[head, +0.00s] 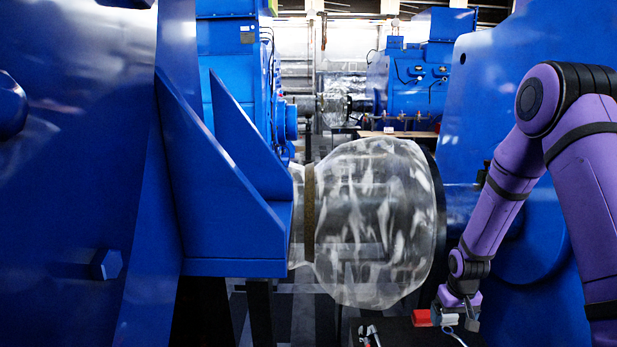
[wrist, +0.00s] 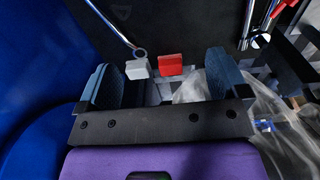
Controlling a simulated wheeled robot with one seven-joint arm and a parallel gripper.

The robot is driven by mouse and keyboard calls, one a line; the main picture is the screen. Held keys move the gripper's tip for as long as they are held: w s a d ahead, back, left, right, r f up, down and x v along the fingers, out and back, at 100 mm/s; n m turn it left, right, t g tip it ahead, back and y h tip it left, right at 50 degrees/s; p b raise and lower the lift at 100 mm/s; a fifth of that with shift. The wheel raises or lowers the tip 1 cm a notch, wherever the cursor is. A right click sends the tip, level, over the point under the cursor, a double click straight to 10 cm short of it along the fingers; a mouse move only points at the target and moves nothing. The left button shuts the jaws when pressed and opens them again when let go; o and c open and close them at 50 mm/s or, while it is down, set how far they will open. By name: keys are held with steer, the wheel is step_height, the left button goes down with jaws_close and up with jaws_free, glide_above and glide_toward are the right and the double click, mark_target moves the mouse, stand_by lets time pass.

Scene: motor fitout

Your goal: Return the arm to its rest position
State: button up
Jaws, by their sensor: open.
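My purple arm comes down the right side of the head view, bent at its elbow. My gripper (head: 458,308) is low in that view, over a dark surface. In the wrist view my gripper (wrist: 163,76) has its two blue-grey fingers spread wide apart. A red block (wrist: 170,65) and a light grey block (wrist: 137,69) show in the gap between the fingertips, and nothing is visibly clamped. The red block also shows beside the gripper in the head view (head: 421,318). Whether the fingers touch either block cannot be told.
A ring-ended wrench (wrist: 112,24) and a red-handled tool (wrist: 284,8) lie near the blocks. A clear-wrapped round coupling (head: 375,225) stands left of my forearm. Large blue machine housings (head: 75,200) rise on both sides, one close behind my arm (head: 475,110).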

steer(key=s+a+r+t, duration=0.1)
steer(key=s+r, duration=0.1)
steer(key=r, duration=0.7)
steer(key=s+a+r+t, duration=0.1)
steer(key=s+a+r, duration=0.15)
steer(key=r, duration=0.75)
steer(key=s+r, duration=0.3)
steer(key=r, duration=0.6)
steer(key=s+a+r+t, duration=0.1)
steer(key=s+a+r, duration=0.1)
steer(key=s+r, duration=0.5)
steer(key=s+a+r+t, duration=0.1)
steer(key=s+r, duration=0.6)
steer(key=s, duration=0.7)
steer(key=shift+s+a+t, duration=0.35)
steer(key=shift+a+t, duration=0.05)
steer(key=shift+a, duration=0.25)
